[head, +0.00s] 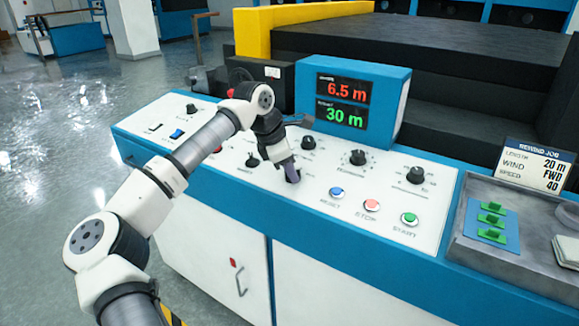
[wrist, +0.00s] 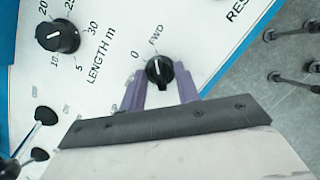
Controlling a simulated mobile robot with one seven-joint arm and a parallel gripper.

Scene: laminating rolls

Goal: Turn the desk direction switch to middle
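The direction switch, a black round knob with a white pointer line, shows in the wrist view (wrist: 159,74). Its pointer is towards the FWD mark, with the 0 mark to the left of it. Any mark on the other side is mostly covered by my gripper. My gripper (wrist: 161,84) has its two purple fingers on either side of the knob, close to it; contact is not clear. In the head view my gripper (head: 291,172) points down at the same dark knob (head: 294,178) on the white desk panel (head: 270,205), and hides part of it.
The LENGTH dial (wrist: 57,37) is beside the switch. Reset (head: 336,193), stop (head: 371,205) and start (head: 409,219) buttons line the panel's front right. A blue display box (head: 390,95) reads 6.5 m and 30 m. A grey tray (head: 470,240) is at the right.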

